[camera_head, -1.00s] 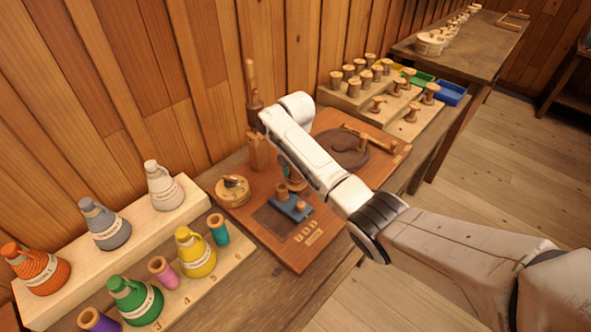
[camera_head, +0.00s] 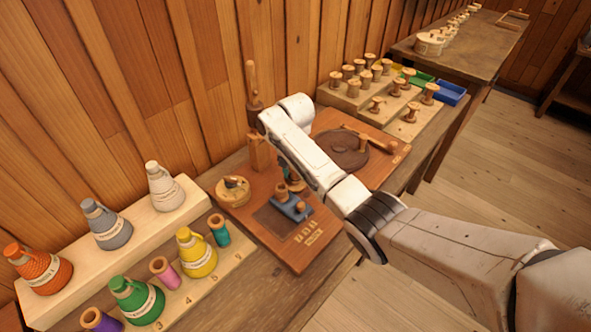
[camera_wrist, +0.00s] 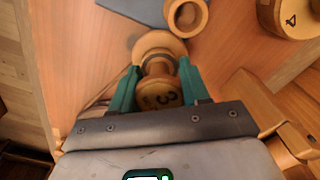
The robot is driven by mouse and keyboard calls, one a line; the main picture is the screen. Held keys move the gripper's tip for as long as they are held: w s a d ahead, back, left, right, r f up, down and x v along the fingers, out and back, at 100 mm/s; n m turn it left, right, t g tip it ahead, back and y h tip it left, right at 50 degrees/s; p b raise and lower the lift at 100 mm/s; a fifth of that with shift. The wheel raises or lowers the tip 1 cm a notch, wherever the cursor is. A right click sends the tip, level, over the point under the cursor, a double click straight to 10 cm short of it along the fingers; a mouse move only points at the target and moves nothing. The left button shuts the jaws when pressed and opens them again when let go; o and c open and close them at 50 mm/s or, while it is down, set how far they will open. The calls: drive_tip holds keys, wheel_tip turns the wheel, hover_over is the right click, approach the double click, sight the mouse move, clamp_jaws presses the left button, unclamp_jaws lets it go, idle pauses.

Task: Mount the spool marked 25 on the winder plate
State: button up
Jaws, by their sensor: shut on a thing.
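My gripper (camera_wrist: 157,88) is shut on a turned wooden spool (camera_wrist: 158,65) with a dark band; its green fingers press the spool from both sides. The end face toward the wrist camera has a dark mark like a 3; I cannot read a 25 on it. In the head view my arm hides most of the gripper, above the red-brown board (camera_head: 270,245). A dark round disc (camera_head: 342,152) with a wooden bar lies on the board, right of my arm; I cannot tell for sure that it is the winder plate.
A round wooden piece (camera_head: 233,190) stands at the board's left edge. More spools stand on a stepped rack (camera_head: 350,100) at the back. Coloured bottles (camera_head: 197,255) stand at left.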

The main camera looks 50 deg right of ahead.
drive_tip(key=shift+f+b, duration=0.4)
drive_tip(key=shift+f, duration=0.15)
idle(0.4)
drive_tip(key=o, duration=0.7)
drive_tip(key=shift+o, duration=0.2)
wheel_tip(320, 180, up, 6)
drive_tip(key=p, duration=0.5)
drive_tip(key=shift+p, duration=0.4)
drive_tip(key=shift+r+p, duration=0.7)
drive_tip(key=shift+r, duration=1.8)
